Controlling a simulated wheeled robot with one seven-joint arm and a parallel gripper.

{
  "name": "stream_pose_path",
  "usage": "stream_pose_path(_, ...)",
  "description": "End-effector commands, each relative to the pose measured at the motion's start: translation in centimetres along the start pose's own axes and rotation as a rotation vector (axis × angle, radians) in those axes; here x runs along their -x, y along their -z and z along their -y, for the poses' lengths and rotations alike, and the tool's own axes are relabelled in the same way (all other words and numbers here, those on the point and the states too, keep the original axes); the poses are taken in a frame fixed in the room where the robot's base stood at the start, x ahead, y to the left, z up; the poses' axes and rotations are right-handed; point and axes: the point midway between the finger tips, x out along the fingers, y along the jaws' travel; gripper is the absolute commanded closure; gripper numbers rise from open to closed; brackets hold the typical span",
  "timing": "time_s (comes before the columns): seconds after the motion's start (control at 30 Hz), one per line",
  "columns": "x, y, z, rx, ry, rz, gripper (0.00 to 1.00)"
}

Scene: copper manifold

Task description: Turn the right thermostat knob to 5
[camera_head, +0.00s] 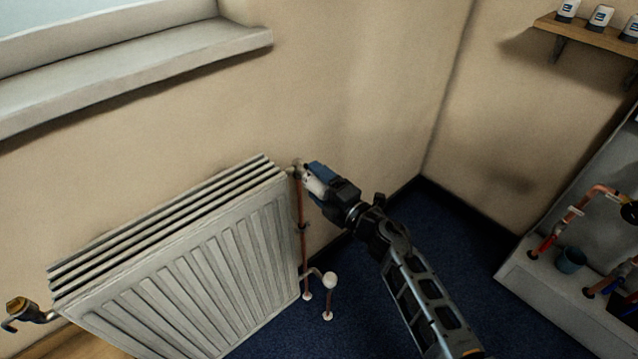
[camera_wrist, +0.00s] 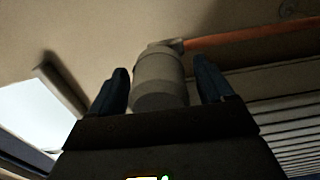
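The right thermostat knob (camera_wrist: 158,82) is a pale grey-white cylinder on the pipe at the radiator's upper right corner. In the wrist view it stands between the two dark blue fingers of my gripper (camera_wrist: 162,88), with a narrow gap showing on each side. In the head view my gripper (camera_head: 316,180) reaches the knob from the lower right, and a white part of the knob (camera_head: 313,184) shows beside the blue finger. No number or mark on the knob can be read. The radiator (camera_head: 190,270) is white and ribbed.
A copper pipe (camera_head: 301,215) runs down from the knob to the floor. A white round cap (camera_head: 329,280) sits on a low pipe. A brass valve (camera_head: 22,309) is at the radiator's left end. A window sill (camera_head: 130,70) is above; a shelf (camera_head: 590,34) is at right.

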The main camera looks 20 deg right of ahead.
Motion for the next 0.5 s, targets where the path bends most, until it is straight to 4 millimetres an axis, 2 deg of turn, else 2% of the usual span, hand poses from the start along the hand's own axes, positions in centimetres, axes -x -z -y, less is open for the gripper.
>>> stream_pose_path(0.27, 0.2, 0.0, -0.1, -0.001, -0.001, 0.001, 0.19)
stream_pose_path(0.37, 1.1, 0.0, 0.0, -0.002, 0.001, 0.001, 0.19)
stream_pose_path(0.5, 3.3, 0.0, -0.1, -0.001, 0.001, 0.002, 0.19)
